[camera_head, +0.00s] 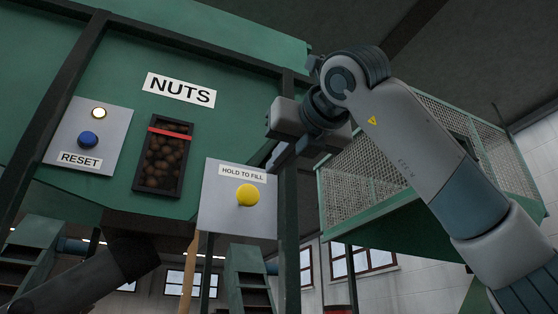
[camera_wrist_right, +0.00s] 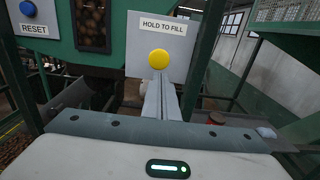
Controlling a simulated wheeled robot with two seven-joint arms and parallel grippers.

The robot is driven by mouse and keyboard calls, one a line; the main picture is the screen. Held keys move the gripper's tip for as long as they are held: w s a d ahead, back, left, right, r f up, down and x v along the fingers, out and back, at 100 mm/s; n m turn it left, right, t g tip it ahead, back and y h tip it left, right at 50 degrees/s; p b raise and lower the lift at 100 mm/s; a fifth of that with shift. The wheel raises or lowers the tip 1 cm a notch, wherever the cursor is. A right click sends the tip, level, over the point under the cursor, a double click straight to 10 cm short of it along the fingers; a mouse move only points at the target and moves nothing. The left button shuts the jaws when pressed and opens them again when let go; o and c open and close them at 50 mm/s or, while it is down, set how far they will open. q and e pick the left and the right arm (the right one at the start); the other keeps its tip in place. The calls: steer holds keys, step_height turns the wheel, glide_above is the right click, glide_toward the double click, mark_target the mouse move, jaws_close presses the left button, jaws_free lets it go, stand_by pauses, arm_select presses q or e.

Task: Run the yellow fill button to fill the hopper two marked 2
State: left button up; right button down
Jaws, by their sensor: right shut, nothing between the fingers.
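The yellow fill button (camera_head: 247,195) sits on a grey panel (camera_head: 225,221) labelled HOLD TO FILL. The yellow button (camera_wrist_right: 158,59) also shows in the right wrist view. My right gripper (camera_head: 274,163) is shut and empty, above and to the right of the button in the head view. In the right wrist view its closed fingers (camera_wrist_right: 160,88) point at the button, with their tips just below it in the picture. Contact cannot be told. The green hopper (camera_head: 235,85) is labelled NUTS; no mark 2 is visible. My left gripper is not in view.
A window (camera_head: 162,160) shows brown nuts, with a red line near its top. A panel (camera_head: 75,160) carries a lit lamp (camera_head: 99,113) and a blue RESET button (camera_head: 88,139). A green post (camera_head: 289,220) and a mesh-sided bin (camera_head: 365,175) stand close to my right arm.

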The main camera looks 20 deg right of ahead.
mark_target(250, 194)
steer(key=w+p, duration=0.2)
steer(key=w, duration=0.3)
steer(key=w+p, duration=0.3)
steer(key=w, duration=0.2)
steer(key=shift+w+a+r+p, duration=0.15)
steer(key=shift+w+p, duration=0.2)
steer(key=shift+w, duration=0.05)
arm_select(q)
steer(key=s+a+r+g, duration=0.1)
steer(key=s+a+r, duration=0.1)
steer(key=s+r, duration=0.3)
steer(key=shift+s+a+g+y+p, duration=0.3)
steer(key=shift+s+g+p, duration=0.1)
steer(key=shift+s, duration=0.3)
arm_select(e)
steer(key=shift+w, duration=0.65)
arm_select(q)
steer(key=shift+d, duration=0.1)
arm_select(e)
steer(key=shift+w, duration=0.1)
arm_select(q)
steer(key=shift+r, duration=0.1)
arm_select(e)
steer(key=shift+w+a, duration=0.1)
steer(key=shift+w, duration=1.4)
stand_by(2.9)
